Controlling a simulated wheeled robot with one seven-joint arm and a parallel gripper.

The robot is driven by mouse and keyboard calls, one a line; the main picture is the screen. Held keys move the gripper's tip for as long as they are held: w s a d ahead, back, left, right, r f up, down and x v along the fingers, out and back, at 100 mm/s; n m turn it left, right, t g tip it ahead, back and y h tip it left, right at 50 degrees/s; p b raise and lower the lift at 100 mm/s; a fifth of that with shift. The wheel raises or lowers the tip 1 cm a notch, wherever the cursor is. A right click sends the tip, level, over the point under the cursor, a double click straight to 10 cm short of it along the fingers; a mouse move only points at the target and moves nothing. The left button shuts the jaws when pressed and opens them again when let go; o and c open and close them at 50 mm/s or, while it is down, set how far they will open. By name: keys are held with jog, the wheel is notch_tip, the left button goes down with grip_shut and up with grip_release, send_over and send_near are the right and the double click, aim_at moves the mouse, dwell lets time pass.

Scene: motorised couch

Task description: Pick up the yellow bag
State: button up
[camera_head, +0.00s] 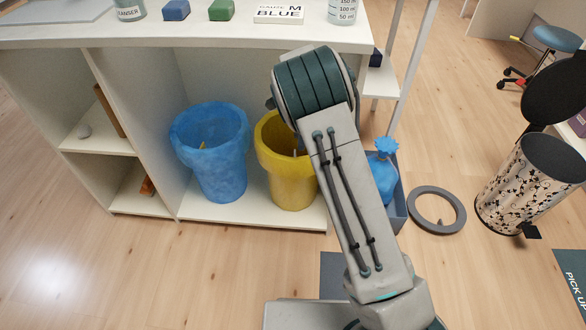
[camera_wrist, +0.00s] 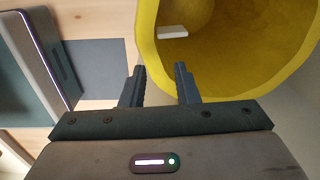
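The yellow bag (camera_head: 288,182) is an open-mouthed, bin-like yellow container standing upright on the low shelf, right of a blue one. My arm covers its upper right part in the head view. In the wrist view the yellow bag (camera_wrist: 228,88) fills the upper right, its mouth facing the camera with a small pale object inside. My gripper (camera_wrist: 160,82) is open, with its two dark fingers apart. The bag's near-left rim shows between and behind the fingertips; I cannot tell whether they touch it. My gripper is hidden in the head view.
A blue bag (camera_head: 212,155) stands left on the same shelf. The white counter (camera_head: 230,34) above holds bottles and blocks. A blue tied bag (camera_head: 383,172) sits in a grey bin, near a grey ring (camera_head: 437,210). A patterned bin (camera_head: 525,185) stands right. Front floor is partly free.

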jog(key=b, duration=0.5)
send_near(300, 173)
notch_tip(300, 173, down, 5)
jog(key=shift+w+d+f, duration=0.1)
jog(key=shift+w, duration=0.05)
grip_shut()
